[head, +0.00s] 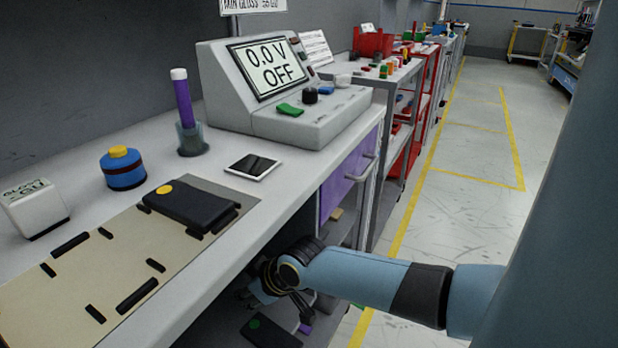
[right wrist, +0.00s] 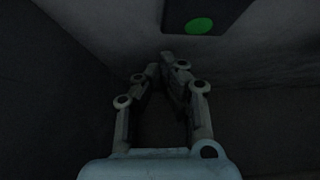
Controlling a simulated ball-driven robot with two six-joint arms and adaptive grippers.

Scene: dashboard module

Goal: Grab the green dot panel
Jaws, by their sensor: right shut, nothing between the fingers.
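The green dot panel (head: 268,332) is a dark flat panel with a green dot, lying on the shelf under the workbench at the bottom of the head view. In the right wrist view the panel (right wrist: 225,12) shows at the top edge, cut off by the frame. My right gripper (right wrist: 170,62) is shut and empty, in the shade under the bench. The panel lies beyond its fingertips, apart from them. In the head view the right gripper (head: 280,290) is partly hidden by its own wrist. My left gripper is not in view.
The white bench top (head: 255,205) overhangs the shelf. On it are a dark panel with a yellow dot (head: 192,204), a cream board (head: 75,285), a blue pot (head: 123,168) and a voltage unit (head: 290,95). A purple drawer (head: 348,175) is at the right.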

